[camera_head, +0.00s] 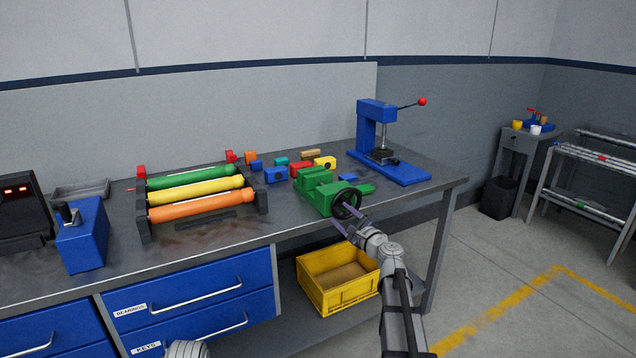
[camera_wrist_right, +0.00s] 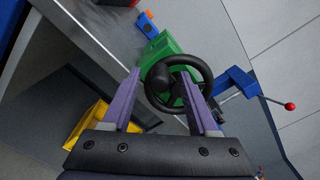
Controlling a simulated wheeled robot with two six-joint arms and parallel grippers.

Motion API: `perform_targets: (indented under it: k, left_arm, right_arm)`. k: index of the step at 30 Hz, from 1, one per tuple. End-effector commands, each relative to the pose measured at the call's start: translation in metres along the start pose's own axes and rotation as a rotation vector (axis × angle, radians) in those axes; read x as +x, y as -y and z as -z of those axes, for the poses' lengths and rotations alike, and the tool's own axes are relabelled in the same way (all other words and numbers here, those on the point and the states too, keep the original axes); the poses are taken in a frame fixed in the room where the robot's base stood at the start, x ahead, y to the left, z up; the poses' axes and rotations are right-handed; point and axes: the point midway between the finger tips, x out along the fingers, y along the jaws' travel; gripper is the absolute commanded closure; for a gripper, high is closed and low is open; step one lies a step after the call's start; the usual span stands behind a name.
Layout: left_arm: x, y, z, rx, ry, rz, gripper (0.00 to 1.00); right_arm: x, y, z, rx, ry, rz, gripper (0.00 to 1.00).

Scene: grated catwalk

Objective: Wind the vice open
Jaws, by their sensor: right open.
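The green vice (camera_head: 317,189) sits at the front edge of the workbench, with a black handwheel (camera_head: 347,204) facing the front. My right gripper (camera_head: 350,221) is just in front of the wheel, open and empty. In the right wrist view, the purple fingers of the right gripper (camera_wrist_right: 160,73) point at the handwheel (camera_wrist_right: 205,72), with the green vice body (camera_wrist_right: 158,47) behind it. The right finger overlaps the wheel in the picture; I cannot tell whether it touches. The jaw gap is hard to make out. My left gripper is not in view.
A blue press (camera_head: 375,128) with a red-knobbed lever stands right of the vice. Several coloured blocks (camera_head: 277,174) lie behind and left of it. A rack of coloured rollers (camera_head: 198,190) is farther left. A yellow crate (camera_head: 337,302) sits on the shelf below.

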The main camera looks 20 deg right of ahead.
Motion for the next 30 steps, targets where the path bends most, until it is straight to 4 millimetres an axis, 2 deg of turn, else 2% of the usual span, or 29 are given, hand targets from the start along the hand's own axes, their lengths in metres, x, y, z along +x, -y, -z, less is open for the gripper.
perform_targets:
  k: [8, 30]
  left_arm:
    - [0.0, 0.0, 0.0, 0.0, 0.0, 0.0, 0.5]
    - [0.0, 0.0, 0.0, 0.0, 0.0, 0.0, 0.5]
  right_arm:
    - [-0.012, 0.0, 0.0, 0.0, -0.001, 0.001, 0.4]
    - [-0.08, 0.0, 0.0, 0.0, -0.001, 0.001, 0.4]
